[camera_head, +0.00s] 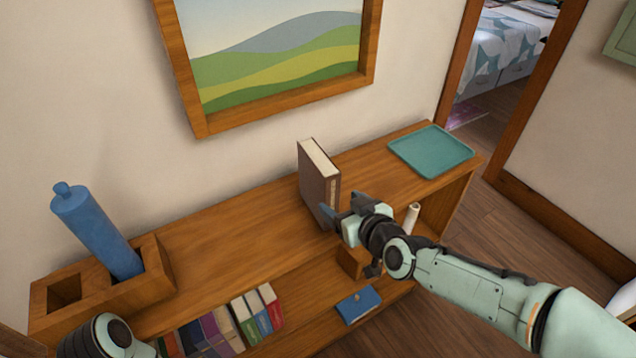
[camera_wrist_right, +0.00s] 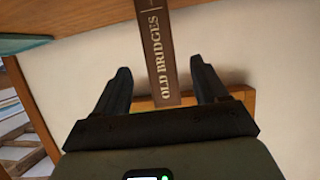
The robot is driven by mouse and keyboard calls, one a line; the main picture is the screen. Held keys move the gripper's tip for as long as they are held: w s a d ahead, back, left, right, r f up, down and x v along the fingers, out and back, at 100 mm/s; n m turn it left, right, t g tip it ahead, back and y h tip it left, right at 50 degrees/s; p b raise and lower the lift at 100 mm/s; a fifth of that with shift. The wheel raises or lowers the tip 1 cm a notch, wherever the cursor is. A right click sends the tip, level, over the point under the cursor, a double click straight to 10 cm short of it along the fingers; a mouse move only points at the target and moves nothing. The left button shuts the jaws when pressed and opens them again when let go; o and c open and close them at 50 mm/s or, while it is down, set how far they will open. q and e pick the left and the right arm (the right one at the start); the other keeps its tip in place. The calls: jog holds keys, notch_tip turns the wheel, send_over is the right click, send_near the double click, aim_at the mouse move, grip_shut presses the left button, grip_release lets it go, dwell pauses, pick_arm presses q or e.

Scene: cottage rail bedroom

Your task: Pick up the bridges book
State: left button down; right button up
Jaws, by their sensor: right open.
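The bridges book (camera_head: 319,187) is brown and stands upright on top of the wooden shelf unit. Its spine, lettered "OLD BRIDGES", shows in the right wrist view (camera_wrist_right: 161,55). My right gripper (camera_head: 338,209) is open in front of the book's lower part. In the right wrist view its fingers (camera_wrist_right: 161,75) lie one on each side of the spine, with a visible gap on both sides. Whether the fingertips reach past the spine is hard to tell. My left gripper is not in view; only a part of my left arm shows at the bottom left.
The wooden shelf (camera_head: 228,235) has a teal tray (camera_head: 432,150) at its right end and a wooden holder (camera_head: 152,279) with a blue cylinder (camera_head: 98,232) at its left. Several books (camera_head: 222,325) and a blue book (camera_head: 358,305) sit lower down. A framed picture (camera_head: 285,108) hangs behind.

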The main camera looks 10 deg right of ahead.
aim_at(333, 197)
jog(key=shift+p+x, duration=0.35)
jog(key=shift+x, duration=2.85)
jog(key=shift+s, duration=0.1)
jog(key=c, duration=1)
jog(key=shift+r, duration=0.1)
jog(key=shift+c, duration=1.3)
